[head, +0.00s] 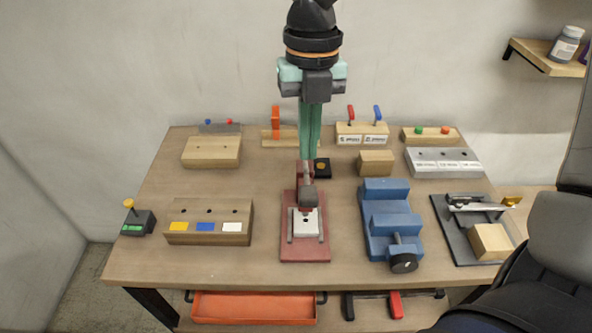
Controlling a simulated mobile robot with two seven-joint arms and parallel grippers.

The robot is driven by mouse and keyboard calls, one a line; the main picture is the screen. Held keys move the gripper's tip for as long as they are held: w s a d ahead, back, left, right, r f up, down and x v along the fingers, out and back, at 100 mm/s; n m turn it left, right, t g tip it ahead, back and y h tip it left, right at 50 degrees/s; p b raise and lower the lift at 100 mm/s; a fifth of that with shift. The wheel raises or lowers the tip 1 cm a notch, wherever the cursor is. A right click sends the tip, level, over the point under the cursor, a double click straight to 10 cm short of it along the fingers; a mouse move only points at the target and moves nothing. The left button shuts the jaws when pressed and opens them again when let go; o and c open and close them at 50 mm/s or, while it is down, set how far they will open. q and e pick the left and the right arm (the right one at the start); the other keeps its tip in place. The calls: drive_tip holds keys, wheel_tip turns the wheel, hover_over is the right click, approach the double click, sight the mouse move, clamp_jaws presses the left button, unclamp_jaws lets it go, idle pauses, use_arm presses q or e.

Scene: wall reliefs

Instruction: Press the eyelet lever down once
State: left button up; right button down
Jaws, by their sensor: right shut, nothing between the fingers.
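The eyelet press (291,252) stands in the middle of the table, with a red base, a pale plate and a dark rounded head. Its dark red lever (304,173) rises at the back of the head, and its upper end lies right by my fingertips. My right gripper (309,156) comes down from the top of the picture with its green fingers shut and empty. The fingertips are over or against the lever's upper end; I cannot tell whether they touch. My left gripper is not in view.
A blue vise-like block (389,215) stands right of the press, and a wooden block with coloured labels (209,222) stands left. A small black box (323,168) is close behind the press. A dark plate with a clamp (456,240) lies far right. Bare tabletop (268,270) shows around the press.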

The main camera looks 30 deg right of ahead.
sight(308, 192)
drive_tip(key=shift+w+d+r, duration=0.1)
drive_tip(key=shift+w+r, duration=0.05)
drive_tip(key=shift+w, duration=0.1)
drive_tip(key=shift+s, duration=0.2)
drive_tip(key=f+b, duration=0.1)
drive_tip(key=f, duration=0.2)
drive_tip(key=f+b, duration=0.2)
drive_tip(key=shift+s+f+b, duration=0.2)
drive_tip(key=shift+f+b, duration=0.1)
drive_tip(key=shift+f, duration=0.1)
drive_tip(key=shift+f+b, duration=0.3)
drive_tip(key=shift+f, duration=0.35)
